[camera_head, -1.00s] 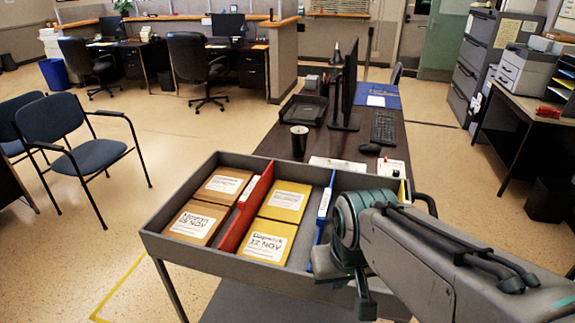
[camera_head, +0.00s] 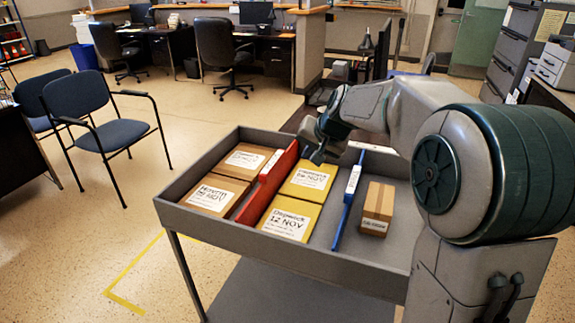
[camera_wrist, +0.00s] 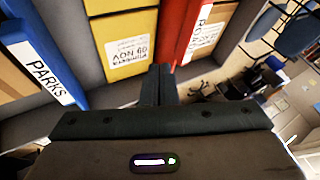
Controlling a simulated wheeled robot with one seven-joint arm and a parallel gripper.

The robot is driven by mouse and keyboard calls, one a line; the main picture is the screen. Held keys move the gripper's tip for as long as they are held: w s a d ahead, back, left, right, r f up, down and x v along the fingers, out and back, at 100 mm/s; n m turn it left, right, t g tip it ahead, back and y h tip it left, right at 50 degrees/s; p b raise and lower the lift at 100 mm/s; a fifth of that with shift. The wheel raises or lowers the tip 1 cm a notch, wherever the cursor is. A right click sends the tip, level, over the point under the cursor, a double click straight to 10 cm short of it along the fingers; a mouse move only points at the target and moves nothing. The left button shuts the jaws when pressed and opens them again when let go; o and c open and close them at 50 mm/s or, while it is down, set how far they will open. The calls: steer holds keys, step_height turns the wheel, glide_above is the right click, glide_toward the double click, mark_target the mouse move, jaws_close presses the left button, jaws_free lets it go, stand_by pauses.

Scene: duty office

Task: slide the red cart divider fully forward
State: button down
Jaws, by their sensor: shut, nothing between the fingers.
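The red divider (camera_head: 268,184) stands upright in the grey cart tray (camera_head: 200,220), between two brown packages on its left and two yellow packages on its right. It has a white label near its far end and also shows in the wrist view (camera_wrist: 188,28). My gripper (camera_head: 316,157) is at the far end of the tray, just right of the divider's far end. In the wrist view my shut, empty fingers (camera_wrist: 161,72) point between the yellow package (camera_wrist: 127,42) and the red divider. I cannot tell whether they touch the divider.
A blue divider (camera_head: 349,200) labelled PARKS in the wrist view (camera_wrist: 40,55) stands right of the yellow packages (camera_head: 306,181). A small brown box (camera_head: 377,208) lies farther right. The desk is behind the cart; open floor and blue chairs (camera_head: 115,120) lie left.

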glide_toward(273, 179)
steer(key=w+d+f, duration=0.2)
steer(key=w+d, duration=0.1)
steer(key=shift+w+a+r+p, duration=0.15)
steer(key=shift+w+a+p, duration=0.05)
steer(key=shift+a, duration=0.55)
steer(key=shift+w+a+r+p, duration=0.15)
steer(key=shift+w+a+r, duration=0.05)
steer(key=shift+a, duration=0.5)
steer(key=shift+w, duration=0.1)
